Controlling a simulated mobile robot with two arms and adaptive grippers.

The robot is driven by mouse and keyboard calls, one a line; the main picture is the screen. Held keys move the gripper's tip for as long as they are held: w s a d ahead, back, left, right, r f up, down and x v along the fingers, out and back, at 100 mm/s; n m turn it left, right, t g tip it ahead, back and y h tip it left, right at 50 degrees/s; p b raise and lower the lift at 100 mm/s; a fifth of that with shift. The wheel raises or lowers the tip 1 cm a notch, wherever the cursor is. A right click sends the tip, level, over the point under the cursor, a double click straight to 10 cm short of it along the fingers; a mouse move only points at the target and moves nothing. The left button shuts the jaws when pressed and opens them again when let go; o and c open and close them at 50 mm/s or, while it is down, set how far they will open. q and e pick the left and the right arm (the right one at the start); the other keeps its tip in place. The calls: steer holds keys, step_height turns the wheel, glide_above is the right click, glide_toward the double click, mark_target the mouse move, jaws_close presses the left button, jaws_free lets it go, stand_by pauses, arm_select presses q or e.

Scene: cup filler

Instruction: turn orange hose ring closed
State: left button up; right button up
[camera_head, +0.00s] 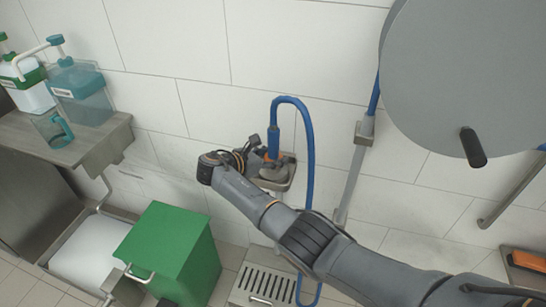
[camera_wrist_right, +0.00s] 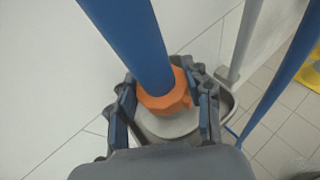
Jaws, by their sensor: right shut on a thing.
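The orange hose ring (camera_wrist_right: 168,92) sits around the lower end of the blue hose (camera_wrist_right: 128,35), above a grey metal base (camera_wrist_right: 175,125), in the right wrist view. My right gripper (camera_wrist_right: 165,102) has one finger on each side of the ring and is shut on it. In the head view the right gripper (camera_head: 262,155) is at the wall fitting, where the orange part (camera_head: 273,140) shows under the blue hose (camera_head: 305,125), which loops up and down. My left gripper is not in view.
A large grey disc with a dark handle (camera_head: 473,147) hangs at the upper right. A green bin (camera_head: 168,255) stands lower left. A metal counter (camera_head: 95,145) holds dispenser bottles (camera_head: 80,92) and a teal pitcher (camera_head: 53,129). A floor drain grate (camera_head: 265,285) lies below.

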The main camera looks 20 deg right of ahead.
steer(key=shift+f, duration=0.1)
stand_by(0.6)
steer(key=o, duration=1.2)
steer(key=shift+d, duration=0.1)
steer(key=shift+v, duration=3.75)
